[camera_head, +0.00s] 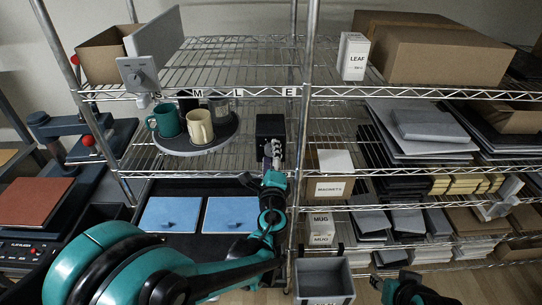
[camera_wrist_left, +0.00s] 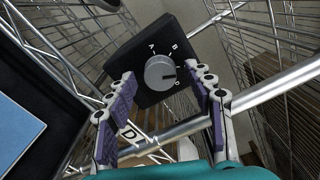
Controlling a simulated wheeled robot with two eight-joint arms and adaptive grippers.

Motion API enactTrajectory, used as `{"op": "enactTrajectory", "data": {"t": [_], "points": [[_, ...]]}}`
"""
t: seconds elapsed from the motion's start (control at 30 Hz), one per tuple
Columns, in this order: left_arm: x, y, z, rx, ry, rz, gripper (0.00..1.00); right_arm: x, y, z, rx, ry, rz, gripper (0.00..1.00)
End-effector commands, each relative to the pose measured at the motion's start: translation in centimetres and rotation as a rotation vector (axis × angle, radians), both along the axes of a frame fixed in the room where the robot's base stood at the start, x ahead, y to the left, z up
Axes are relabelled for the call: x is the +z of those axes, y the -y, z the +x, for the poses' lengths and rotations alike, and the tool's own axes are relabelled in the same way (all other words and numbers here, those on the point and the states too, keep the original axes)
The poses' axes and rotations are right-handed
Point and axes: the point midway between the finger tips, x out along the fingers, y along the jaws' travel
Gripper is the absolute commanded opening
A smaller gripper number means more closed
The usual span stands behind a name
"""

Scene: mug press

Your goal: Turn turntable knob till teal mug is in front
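The turntable (camera_head: 190,150) is a round grey disc on the middle wire shelf. The teal mug (camera_head: 165,121) stands at its left side; a cream mug (camera_head: 200,126) stands nearest the front. A dark mug (camera_head: 187,104) and a grey mug (camera_head: 220,106) are behind. The black control box (camera_head: 270,127) is right of the turntable.
Two blue panels (camera_head: 169,214) lie on a dark tray below. A shelf post (camera_head: 303,120) stands just right of the control box. A grey bin (camera_head: 322,280) is at the bottom.

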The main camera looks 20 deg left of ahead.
Motion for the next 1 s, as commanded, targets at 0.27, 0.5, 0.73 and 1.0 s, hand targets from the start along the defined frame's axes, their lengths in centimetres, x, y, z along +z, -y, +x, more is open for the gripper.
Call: {"op": "enactTrajectory", "data": {"t": [0.27,0.5,0.73,1.0], "points": [[0.0,0.3,-0.9,-0.002,0.0,0.0,0.53,0.0,0.0,0.0,0.0,0.0,0.0,0.4],[0.0,1.8,-5.6,-0.005,0.0,0.0,0.53,0.0,0.0,0.0,0.0,0.0,0.0,0.4],[0.0,3.0,-9.9,-0.004,0.0,0.0,0.53,0.0,0.0,0.0,0.0,0.0,0.0,0.4],[0.0,3.3,-11.6,0.0,0.0,0.0,0.53,0.0,0.0,0.0,0.0,0.0,0.0,0.4]]}}
